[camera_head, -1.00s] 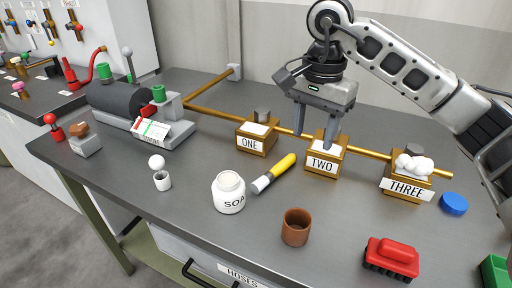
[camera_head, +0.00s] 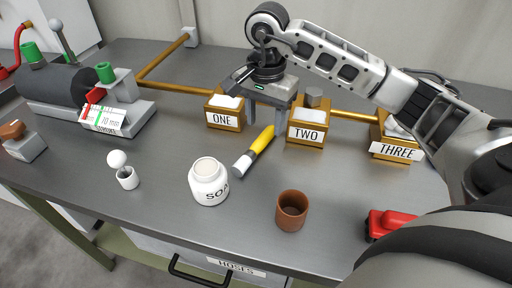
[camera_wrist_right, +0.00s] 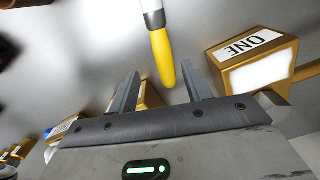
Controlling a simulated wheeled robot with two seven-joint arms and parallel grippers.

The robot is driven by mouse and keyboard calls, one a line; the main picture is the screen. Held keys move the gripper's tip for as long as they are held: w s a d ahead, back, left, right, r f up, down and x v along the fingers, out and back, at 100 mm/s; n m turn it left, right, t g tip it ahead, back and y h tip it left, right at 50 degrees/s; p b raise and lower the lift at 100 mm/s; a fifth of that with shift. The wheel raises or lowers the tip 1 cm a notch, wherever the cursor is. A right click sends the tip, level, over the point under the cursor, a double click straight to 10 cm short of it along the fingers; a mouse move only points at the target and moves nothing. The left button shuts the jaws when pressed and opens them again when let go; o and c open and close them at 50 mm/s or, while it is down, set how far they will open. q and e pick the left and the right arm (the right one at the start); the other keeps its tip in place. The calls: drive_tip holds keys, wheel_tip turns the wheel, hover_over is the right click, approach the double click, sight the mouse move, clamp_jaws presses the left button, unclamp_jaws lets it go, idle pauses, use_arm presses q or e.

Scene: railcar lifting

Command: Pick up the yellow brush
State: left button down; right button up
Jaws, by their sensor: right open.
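The yellow brush (camera_head: 255,149) lies on the grey bench in front of the gap between boxes ONE and TWO. Its yellow handle points to the back and its white-grey end to the front left. My right gripper (camera_head: 267,118) is open and empty, pointing down at the handle's far end. In the right wrist view the yellow brush (camera_wrist_right: 162,57) comes in from the top, its handle tip reaching between the two fingers of the gripper (camera_wrist_right: 162,80). I cannot tell whether a finger touches it. My left gripper is not in view.
Boxes ONE (camera_head: 224,118), TWO (camera_head: 307,132) and THREE (camera_head: 397,150) stand along a brass pipe (camera_head: 160,68). A machine with a dark drum (camera_head: 62,84) is at left.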

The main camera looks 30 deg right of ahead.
sight(261, 139)
drive_tip(key=f, duration=0.3)
drive_tip(key=f+p, duration=0.1)
drive_tip(key=f, duration=0.1)
drive_tip(key=shift+w+a, duration=0.2)
drive_tip(key=shift+a, duration=0.1)
clamp_jaws()
